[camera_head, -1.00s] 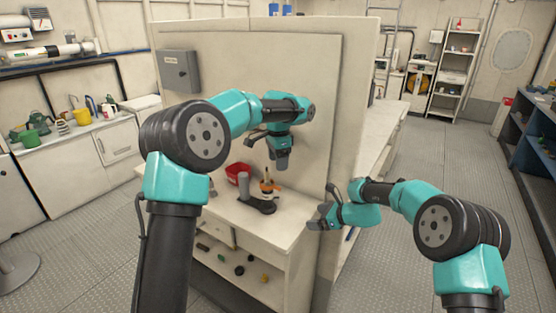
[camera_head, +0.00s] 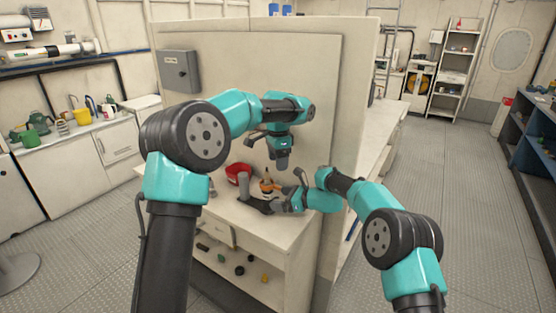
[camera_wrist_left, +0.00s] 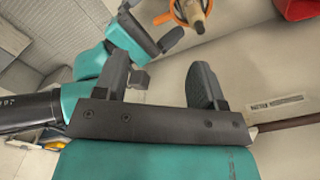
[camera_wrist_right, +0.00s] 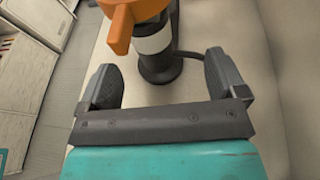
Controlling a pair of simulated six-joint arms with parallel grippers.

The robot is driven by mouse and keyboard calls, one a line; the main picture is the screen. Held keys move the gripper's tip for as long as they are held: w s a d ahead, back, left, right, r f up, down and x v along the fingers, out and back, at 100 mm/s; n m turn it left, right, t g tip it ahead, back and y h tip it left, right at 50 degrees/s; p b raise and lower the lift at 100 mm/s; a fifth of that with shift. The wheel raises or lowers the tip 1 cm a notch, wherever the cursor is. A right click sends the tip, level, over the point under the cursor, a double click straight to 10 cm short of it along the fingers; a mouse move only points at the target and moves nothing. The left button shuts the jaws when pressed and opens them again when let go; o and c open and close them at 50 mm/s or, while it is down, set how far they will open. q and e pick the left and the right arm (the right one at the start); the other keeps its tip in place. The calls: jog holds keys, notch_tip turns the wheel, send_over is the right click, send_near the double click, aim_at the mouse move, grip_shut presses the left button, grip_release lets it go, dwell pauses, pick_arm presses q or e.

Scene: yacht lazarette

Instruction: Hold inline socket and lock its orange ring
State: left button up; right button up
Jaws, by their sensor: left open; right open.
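The inline socket (camera_head: 267,180) stands upright on the bench top, with a tan upper part and an orange ring (camera_wrist_right: 122,18) with a projecting lug. In the right wrist view its white band (camera_wrist_right: 152,40) and black lower body (camera_wrist_right: 158,68) show just ahead of and between the fingers. My right gripper (camera_wrist_right: 164,82) is open and low beside the socket; any contact cannot be told. My left gripper (camera_head: 282,163) is open, empty and above the bench, pointing down. In the left wrist view, the socket's top (camera_wrist_left: 193,10) shows at the upper edge, beyond the left fingers.
A grey upright cylinder (camera_head: 244,184) stands left of the socket. A red bin (camera_head: 238,168) is behind it, against the partition panel (camera_head: 225,75). A lower shelf (camera_head: 235,265) holds several small parts. The bench's front right top (camera_head: 265,228) is clear.

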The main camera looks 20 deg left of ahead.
aim_at(260, 203)
jog(key=shift+x, duration=4.85)
jog(key=c, duration=1.2)
jog(key=o, duration=0.9)
jog(key=shift+d, duration=0.1)
jog(key=shift+d+r, duration=0.2)
jog(key=shift+d, duration=0.4)
jog(key=shift+a+f, duration=0.25)
jog(key=shift+a, duration=0.45)
